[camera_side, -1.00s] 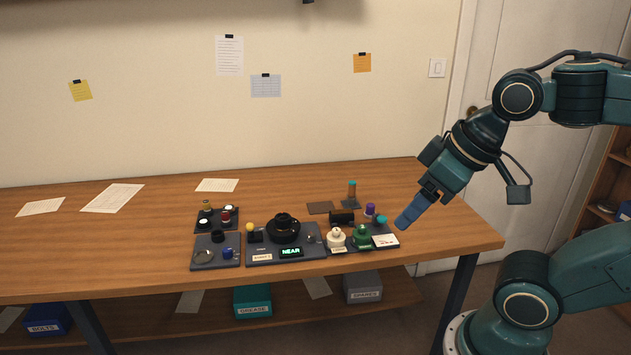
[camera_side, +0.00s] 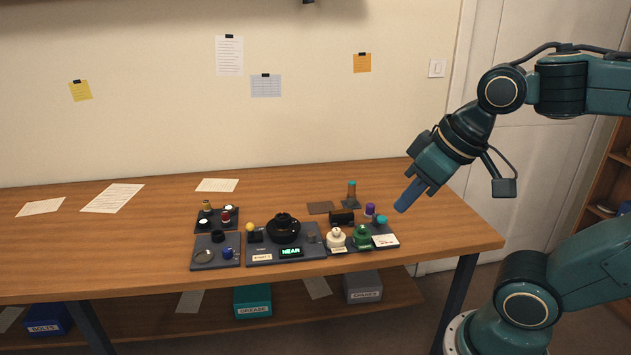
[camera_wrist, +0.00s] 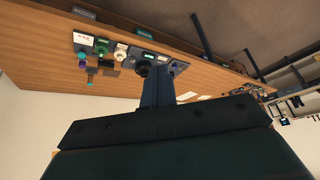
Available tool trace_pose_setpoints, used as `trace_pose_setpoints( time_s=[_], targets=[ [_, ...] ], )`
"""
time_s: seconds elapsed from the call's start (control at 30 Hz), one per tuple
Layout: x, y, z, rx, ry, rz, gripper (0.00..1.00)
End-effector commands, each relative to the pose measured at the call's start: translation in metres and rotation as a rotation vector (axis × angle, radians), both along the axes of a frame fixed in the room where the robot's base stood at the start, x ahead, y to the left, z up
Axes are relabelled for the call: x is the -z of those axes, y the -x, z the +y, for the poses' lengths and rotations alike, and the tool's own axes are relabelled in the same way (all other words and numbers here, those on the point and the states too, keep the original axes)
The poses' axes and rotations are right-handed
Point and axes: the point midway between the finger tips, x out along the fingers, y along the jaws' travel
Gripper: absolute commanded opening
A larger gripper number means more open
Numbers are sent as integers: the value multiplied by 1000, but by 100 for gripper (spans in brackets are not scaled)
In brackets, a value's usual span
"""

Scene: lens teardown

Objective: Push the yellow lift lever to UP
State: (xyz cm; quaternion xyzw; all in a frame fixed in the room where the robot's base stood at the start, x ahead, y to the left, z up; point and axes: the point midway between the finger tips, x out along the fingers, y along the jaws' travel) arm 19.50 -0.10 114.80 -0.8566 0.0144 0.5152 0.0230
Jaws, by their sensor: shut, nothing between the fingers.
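The yellow lift lever (camera_side: 250,227) shows as a small yellow knob above a dark block, at the left end of the middle dark board (camera_side: 283,258). Its exact setting is too small to tell. A black lens (camera_side: 284,228) stands just right of it on the same board. My gripper (camera_side: 402,207) is shut and empty, with its blue fingers pointing down and left. It hangs above the right part of the bench, well to the right of the lever. The fingers (camera_wrist: 157,88) also show in the wrist view, where I cannot make out the lever.
A lit sign (camera_side: 291,252) reads NEAR on the middle board. White (camera_side: 336,238) and green (camera_side: 361,238) round parts, a purple-topped part (camera_side: 370,210) and a teal-topped post (camera_side: 352,192) stand between the lens and my gripper. The bench (camera_side: 130,255) is clear at the left front.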

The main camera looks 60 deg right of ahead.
Motion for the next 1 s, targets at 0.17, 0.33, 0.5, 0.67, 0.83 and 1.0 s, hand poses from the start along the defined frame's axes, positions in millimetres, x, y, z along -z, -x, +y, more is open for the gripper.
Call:
trace_pose_setpoints(
  time_s=[0.17,0.33,0.5,0.67,0.83,1.0],
  targets=[
    [-3,-31,-3,84,-42,13,0],
    [-2,-68,-6,185,-95,21,0],
    [4,-106,-12,289,-148,30,0],
    [14,-142,-18,387,-200,39,0],
    [31,-180,-27,492,-256,47,0],
    [53,-216,-37,599,-311,55,0]
  ],
)
